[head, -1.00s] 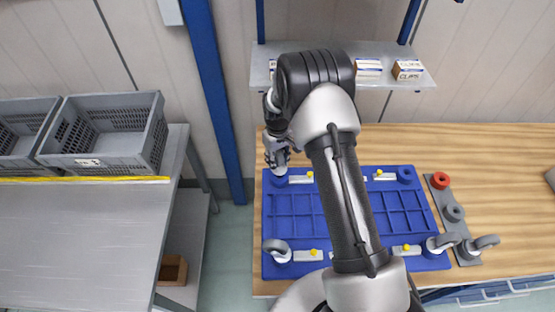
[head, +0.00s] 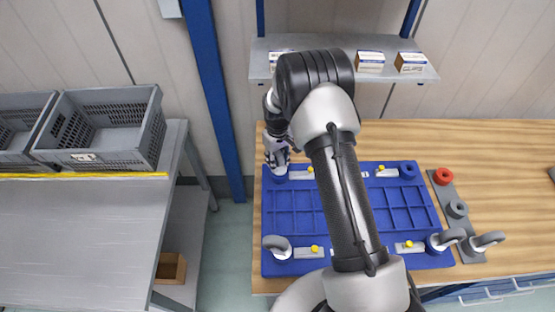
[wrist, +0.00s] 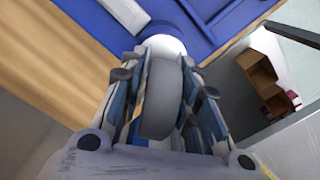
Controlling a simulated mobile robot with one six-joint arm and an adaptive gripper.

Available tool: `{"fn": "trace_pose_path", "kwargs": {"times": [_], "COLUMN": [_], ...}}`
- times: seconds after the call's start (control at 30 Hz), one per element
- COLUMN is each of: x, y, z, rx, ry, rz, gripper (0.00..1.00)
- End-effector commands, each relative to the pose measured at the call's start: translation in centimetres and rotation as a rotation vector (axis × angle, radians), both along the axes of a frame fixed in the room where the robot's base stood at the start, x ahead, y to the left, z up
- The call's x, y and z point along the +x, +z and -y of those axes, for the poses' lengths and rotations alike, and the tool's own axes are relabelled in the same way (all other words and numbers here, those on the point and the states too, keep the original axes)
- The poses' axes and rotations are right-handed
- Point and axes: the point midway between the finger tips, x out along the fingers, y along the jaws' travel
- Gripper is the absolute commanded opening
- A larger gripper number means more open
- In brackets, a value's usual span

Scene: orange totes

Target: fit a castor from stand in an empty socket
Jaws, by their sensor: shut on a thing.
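The blue base (head: 322,236) lies on the wooden bench. My gripper (head: 277,160) is at its far left corner, shut on a castor. In the wrist view the gripper (wrist: 160,85) has its fingers on both sides of the castor's grey wheel (wrist: 160,105). The castor's pale end (wrist: 165,45) points at the blue base; whether it is seated in the corner socket is hidden. Castors stand in the near left corner (head: 279,248) and near right corner (head: 445,239). The far right socket (head: 408,170) is empty. The grey stand (head: 466,229) at the right holds one castor (head: 487,242).
A shelf (head: 270,60) with small boxes hangs behind the bench. A blue post (head: 218,100) rises left of it. Grey crates (head: 105,130) stand on the left table. Bench space right of the stand is mostly clear.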

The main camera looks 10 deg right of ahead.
Motion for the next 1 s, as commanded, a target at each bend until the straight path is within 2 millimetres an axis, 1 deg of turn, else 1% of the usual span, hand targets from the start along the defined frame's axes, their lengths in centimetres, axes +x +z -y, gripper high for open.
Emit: {"fn": "trace_pose_path", "kwargs": {"times": [0.17,0.53,1.0], "x": [0.08,0.08,0.08], "y": [-0.49,-0.47,-0.99], "z": [0.00,0.00,0.00], "rx": [0.000,0.000,0.000], "ry": [0.000,0.000,0.000], "rz": [0.002,0.002,0.002], "gripper": [0.00,0.00,0.00]}}
